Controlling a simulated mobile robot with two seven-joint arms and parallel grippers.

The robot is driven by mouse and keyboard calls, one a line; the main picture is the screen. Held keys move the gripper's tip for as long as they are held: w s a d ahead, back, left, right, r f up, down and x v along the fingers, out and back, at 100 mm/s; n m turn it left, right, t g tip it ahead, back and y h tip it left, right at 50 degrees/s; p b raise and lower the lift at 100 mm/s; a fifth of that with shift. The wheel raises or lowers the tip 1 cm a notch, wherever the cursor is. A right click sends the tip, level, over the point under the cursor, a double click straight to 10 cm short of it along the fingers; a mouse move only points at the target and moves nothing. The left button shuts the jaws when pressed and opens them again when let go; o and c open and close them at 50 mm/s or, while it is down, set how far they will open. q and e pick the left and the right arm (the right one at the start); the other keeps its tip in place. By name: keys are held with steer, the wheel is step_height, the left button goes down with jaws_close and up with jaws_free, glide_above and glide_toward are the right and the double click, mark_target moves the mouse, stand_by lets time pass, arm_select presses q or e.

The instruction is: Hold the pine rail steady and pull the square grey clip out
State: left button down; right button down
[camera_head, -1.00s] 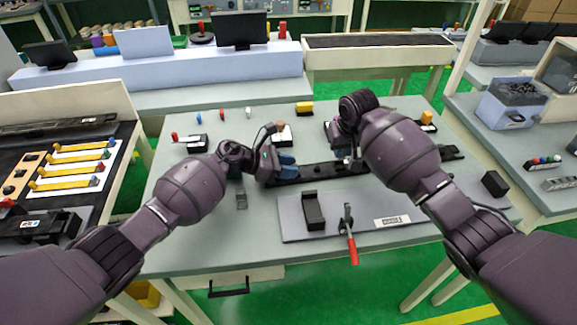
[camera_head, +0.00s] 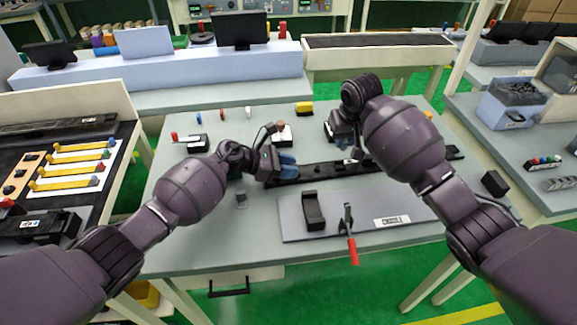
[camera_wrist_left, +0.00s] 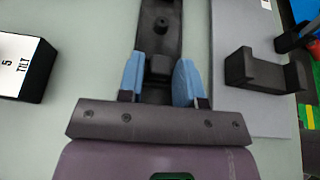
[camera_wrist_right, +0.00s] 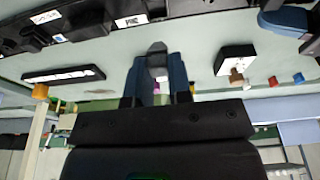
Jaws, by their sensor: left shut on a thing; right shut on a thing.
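The rail (camera_head: 325,168) looks black rather than pine-coloured and lies lengthwise across the table. My left gripper (camera_head: 287,165) is shut on its left part. In the left wrist view, the blue fingertips (camera_wrist_left: 161,80) sit on both sides of the rail (camera_wrist_left: 160,25), around a raised dark block. My right gripper (camera_head: 350,155) is above the rail, right of the left one. In the right wrist view, its fingers (camera_wrist_right: 160,75) are shut on a small grey clip (camera_wrist_right: 157,49). The clip appears apart from the rail there; its lower part is hidden between the fingers.
A grey plate (camera_head: 373,208) in front of the rail carries a black cradle block (camera_head: 313,211) and a red-handled clamp (camera_head: 352,249). A yellow block (camera_head: 304,108) and small coloured pegs stand behind.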

arm_select(q)
steer(key=c, duration=0.7)
jaws_free()
steer(key=v, duration=1.2)
steer(key=shift+f, duration=0.1)
